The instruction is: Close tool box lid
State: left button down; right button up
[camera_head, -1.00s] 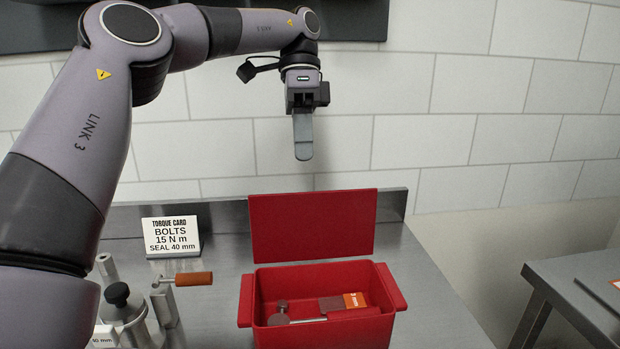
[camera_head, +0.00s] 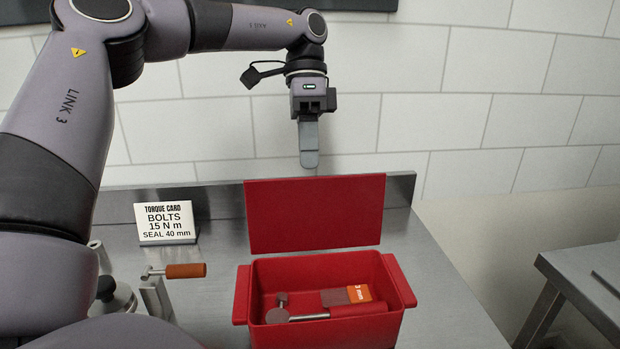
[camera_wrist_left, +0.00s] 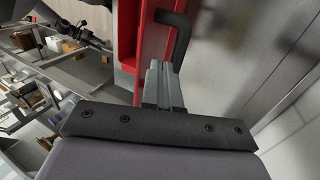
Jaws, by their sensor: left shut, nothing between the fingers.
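The red tool box (camera_head: 243,300) stands on the metal table with its red lid (camera_head: 315,215) raised upright along its back edge. Inside lie a red-handled tool with a metal head (camera_head: 283,313) and an orange-labelled block (camera_head: 358,293). My left gripper (camera_head: 309,160) points down with its fingers together and empty, its tips just above the lid's top edge in the picture. In the left wrist view the shut fingers (camera_wrist_left: 162,85) are beside the red lid (camera_wrist_left: 153,40) and its dark bar handle (camera_wrist_left: 179,35); contact is unclear. My right gripper is out of view.
A torque card (camera_head: 166,222) stands on the table left of the lid. An orange-handled tool (camera_head: 185,270) and metal fixtures are left of the box. A tiled wall rises behind the table; a second table (camera_head: 590,265) stands at the right.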

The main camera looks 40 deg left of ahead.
aim_at(315, 208)
pick_arm(q)
jog(key=shift+x, duration=2.05)
